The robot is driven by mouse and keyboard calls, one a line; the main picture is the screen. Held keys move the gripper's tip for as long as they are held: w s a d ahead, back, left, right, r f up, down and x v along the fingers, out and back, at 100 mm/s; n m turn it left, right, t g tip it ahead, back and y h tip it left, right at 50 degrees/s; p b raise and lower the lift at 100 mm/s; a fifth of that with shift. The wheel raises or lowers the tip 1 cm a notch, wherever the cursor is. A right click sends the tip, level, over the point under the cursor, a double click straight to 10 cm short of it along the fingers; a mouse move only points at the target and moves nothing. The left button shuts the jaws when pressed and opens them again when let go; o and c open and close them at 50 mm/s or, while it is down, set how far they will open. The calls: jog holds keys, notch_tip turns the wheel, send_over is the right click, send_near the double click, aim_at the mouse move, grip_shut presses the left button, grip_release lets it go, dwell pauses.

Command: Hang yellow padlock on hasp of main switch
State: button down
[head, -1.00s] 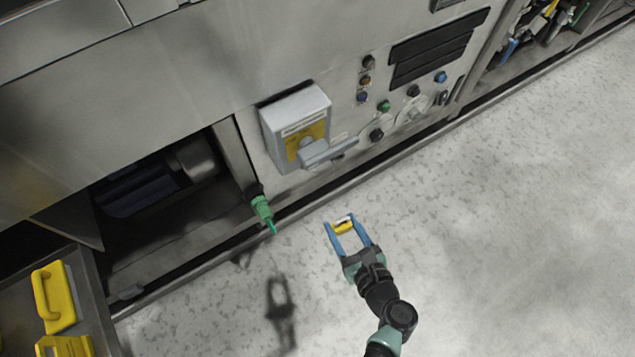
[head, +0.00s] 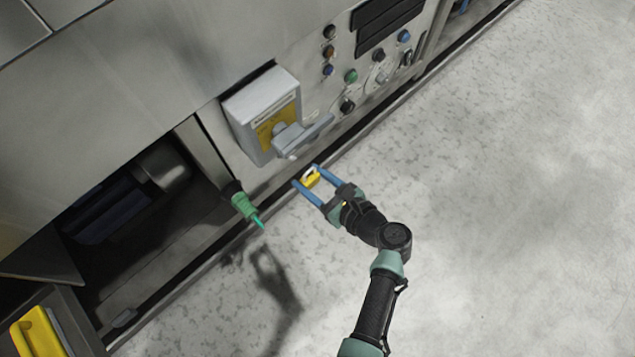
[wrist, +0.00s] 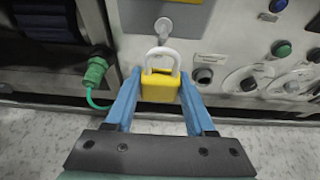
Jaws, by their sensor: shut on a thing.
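The yellow padlock (wrist: 160,88) with its pale shackle pointing up is held between the blue fingers of my gripper (wrist: 158,95) in the wrist view. In the head view the padlock (head: 311,179) shows small at the fingertips of my gripper (head: 308,178). My gripper is in front of the panel, below and right of the main switch (head: 262,113), a grey box with a yellow plate and a grey handle (head: 303,134). In the wrist view a round metal part (wrist: 163,27) shows on the panel just above the shackle. I cannot clearly make out the hasp.
A green connector (head: 243,206) with a green cable sticks out left of my gripper. Knobs and buttons (head: 349,76) are on the panel to the right. An open recess (head: 120,215) lies left. A tray at lower left holds a yellow object (head: 40,333). Speckled floor is clear at right.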

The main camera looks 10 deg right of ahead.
jog(key=shift+w+a+b, duration=0.35)
jog(key=shift+w+a, duration=0.2)
jog(key=shift+w, duration=0.2)
jog(key=shift+w+a+b, duration=0.3)
jog(key=shift+w+a, duration=0.25)
jog(key=shift+w, duration=0.2)
jog(key=shift+b+x, duration=0.7)
jog(key=shift+x, duration=0.75)
jog(key=shift+f, duration=0.1)
jog(key=shift+c, duration=0.9)
grip_release()
jog(key=shift+s+d, duration=0.1)
